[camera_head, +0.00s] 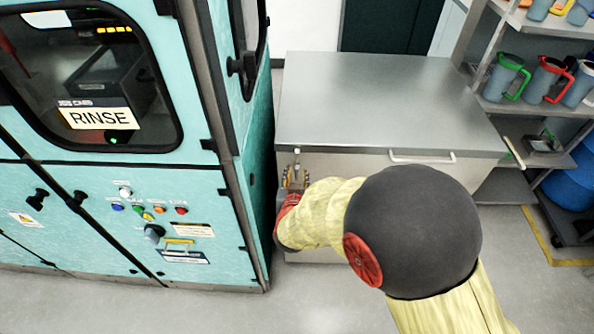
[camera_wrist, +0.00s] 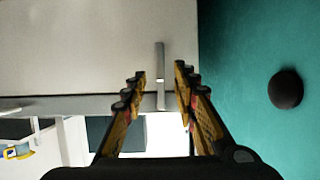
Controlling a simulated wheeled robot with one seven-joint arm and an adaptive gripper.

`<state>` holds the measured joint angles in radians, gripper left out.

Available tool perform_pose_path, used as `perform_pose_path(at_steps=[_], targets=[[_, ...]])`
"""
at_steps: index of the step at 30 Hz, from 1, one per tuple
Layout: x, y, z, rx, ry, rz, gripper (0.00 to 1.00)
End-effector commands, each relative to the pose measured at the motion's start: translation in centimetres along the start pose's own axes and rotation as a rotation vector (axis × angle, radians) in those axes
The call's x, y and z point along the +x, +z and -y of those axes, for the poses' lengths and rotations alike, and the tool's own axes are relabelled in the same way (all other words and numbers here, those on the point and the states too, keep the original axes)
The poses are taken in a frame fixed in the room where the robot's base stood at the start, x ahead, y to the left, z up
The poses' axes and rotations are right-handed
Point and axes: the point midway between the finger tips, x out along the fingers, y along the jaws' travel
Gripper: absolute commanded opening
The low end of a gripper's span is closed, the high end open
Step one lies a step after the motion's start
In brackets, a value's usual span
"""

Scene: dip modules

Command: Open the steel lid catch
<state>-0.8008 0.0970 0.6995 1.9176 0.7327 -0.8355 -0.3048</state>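The steel lid (camera_head: 390,100) lies flat and closed on a pale chest (camera_head: 330,165). The catch is a narrow upright steel bar (camera_wrist: 160,75) across the seam between the lid edge and the chest front. Its upper end (camera_head: 297,154) shows in the head view just above my gripper (camera_head: 294,180), which hides the rest. In the wrist view my gripper (camera_wrist: 160,74) is open, with a yellow-and-black finger on each side of the bar. Gaps show between the bar and both fingers. I cannot tell how far the fingertips are from the chest front.
A teal machine (camera_head: 100,190) with a RINSE sign stands close on the left of the chest; its wall also shows in the wrist view (camera_wrist: 245,70). A white handle (camera_head: 435,158) is on the chest front. Shelves with jugs (camera_head: 505,77) stand at right. The floor in front is clear.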

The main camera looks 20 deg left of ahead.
Motion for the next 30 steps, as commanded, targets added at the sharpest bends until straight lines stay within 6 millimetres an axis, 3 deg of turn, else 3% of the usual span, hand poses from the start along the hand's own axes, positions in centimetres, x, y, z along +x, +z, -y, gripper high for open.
perform_pose_path(at_steps=[3, 10, 20, 30], targets=[[2.0, 0.2, -0.1, 0.000, 0.001, 0.000, 0.29], [4.2, 0.1, 0.0, -0.001, 0.000, 0.001, 0.29], [4.5, 0.0, 0.0, -0.001, -0.001, 0.000, 0.29], [4.5, 0.0, 0.0, -0.001, -0.001, 0.001, 0.09]])
